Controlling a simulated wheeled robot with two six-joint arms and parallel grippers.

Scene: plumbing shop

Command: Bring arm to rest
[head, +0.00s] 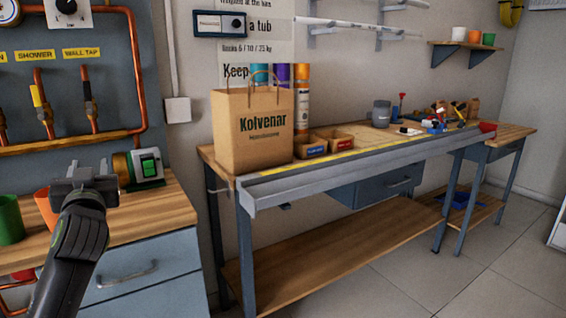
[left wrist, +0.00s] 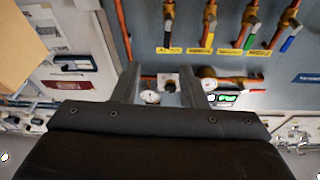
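My left arm rises from the lower left of the head view, and its gripper (head: 90,178) is held up in front of the wooden counter. In the left wrist view the two fingers of the left gripper (left wrist: 158,82) stand apart. Only the background panel, with a gauge, shows between them, so it is open and empty. My right arm and gripper are not in view.
A paper bag (head: 252,130) stands on the workbench (head: 350,160). Copper pipes (head: 138,75) run on the wall panel. Floor (head: 480,270) is clear at right.

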